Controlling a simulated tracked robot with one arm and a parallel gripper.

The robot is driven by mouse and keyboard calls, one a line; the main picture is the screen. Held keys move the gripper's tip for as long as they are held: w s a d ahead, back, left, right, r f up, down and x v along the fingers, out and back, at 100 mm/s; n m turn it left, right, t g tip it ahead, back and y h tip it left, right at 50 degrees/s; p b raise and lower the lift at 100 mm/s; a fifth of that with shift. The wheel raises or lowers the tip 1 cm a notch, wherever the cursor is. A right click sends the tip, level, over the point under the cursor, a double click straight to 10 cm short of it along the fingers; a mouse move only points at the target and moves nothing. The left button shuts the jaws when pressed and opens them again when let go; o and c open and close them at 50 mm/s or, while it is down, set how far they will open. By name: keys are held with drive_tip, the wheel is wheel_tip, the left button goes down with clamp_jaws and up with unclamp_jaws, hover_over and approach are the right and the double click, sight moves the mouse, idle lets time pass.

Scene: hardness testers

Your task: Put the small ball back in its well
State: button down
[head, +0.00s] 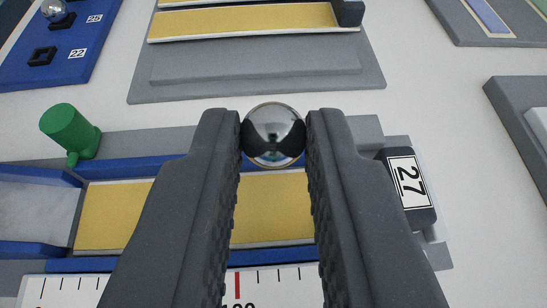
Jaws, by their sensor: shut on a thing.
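A shiny steel ball (273,134) is held between the tips of my gripper (273,138). The gripper is shut on it, and the ball hangs over the far edge of a yellow channel (265,205) with blue walls. At the upper left, a blue plate (60,70) carries a small black square well (42,56) beside the label 22, which looks empty. Another steel ball (54,10) sits on the plate beside the label 25.
A green cylinder (70,130) stands at the channel's far left side. A black block (407,187) labelled 27 is at its right end. A white scale (270,286) lies in front. A grey fixture with a yellow strip (245,20) is behind. Grey fixtures stand at the right.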

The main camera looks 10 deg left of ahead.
sight(273, 242)
drive_tip(key=shift+f+b, duration=0.9)
drive_tip(key=shift+f, duration=2)
drive_tip(key=c, duration=1.2)
unclamp_jaws()
drive_tip(key=shift+f, duration=0.1)
drive_tip(key=shift+c, duration=0.2)
drive_tip(key=shift+s+p, duration=0.1)
drive_tip(key=shift+p, duration=0.2)
drive_tip(key=p+v, duration=0.4)
drive_tip(key=v, duration=1)
drive_tip(key=w+d+r+m+t+h+p, duration=0.1)
drive_tip(key=d+r+p, duration=0.15)
drive_tip(key=r, duration=1.05)
drive_tip(key=w+d+r+p, duration=0.1)
drive_tip(key=d+r, duration=0.2)
drive_tip(key=r, duration=0.9)
drive_tip(key=s+d+r+p, duration=0.1)
drive_tip(key=s+d+r, duration=0.2)
drive_tip(key=r, duration=0.5)
drive_tip(key=s+d+r+m+h+p, duration=0.1)
drive_tip(key=s+d+r, duration=0.3)
drive_tip(key=r, duration=0.5)
drive_tip(key=s+d+r+t+p, duration=0.1)
drive_tip(key=s+d+r+p, duration=0.1)
drive_tip(key=r, duration=0.6)
drive_tip(key=s+d, duration=0.1)
drive_tip(key=s, duration=0.1)
drive_tip(key=shift+s+d+r+h, duration=0.15)
drive_tip(key=shift+s+r+h, duration=0.15)
drive_tip(key=shift+h, duration=0.1)
